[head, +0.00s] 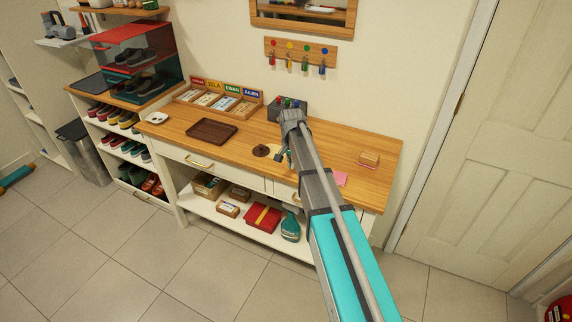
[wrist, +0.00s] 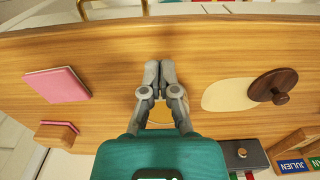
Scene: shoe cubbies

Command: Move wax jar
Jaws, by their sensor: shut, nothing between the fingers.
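No jar is plainly recognisable. In the wrist view a round tan-yellow thing (wrist: 159,114) shows on the wooden bench, partly hidden behind my gripper's fingers; I cannot tell whether it is the wax jar. My gripper (wrist: 159,64) is shut and empty, its fingertips together over the bench top. In the head view my gripper (head: 281,157) is over the middle of the bench, partly hidden by my arm. A dark brown round piece with a knob (wrist: 272,85) lies to the right in the wrist view, partly over a flat cream patch (wrist: 228,95). The brown piece also shows in the head view (head: 261,150).
On the bench (head: 235,157) are a brown tray (head: 212,132), a name-labelled organizer (head: 219,101), a dark box (wrist: 245,154), a pink pad (wrist: 57,84) and a small wooden block (head: 369,158). Bare wood lies between the pad and my gripper.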

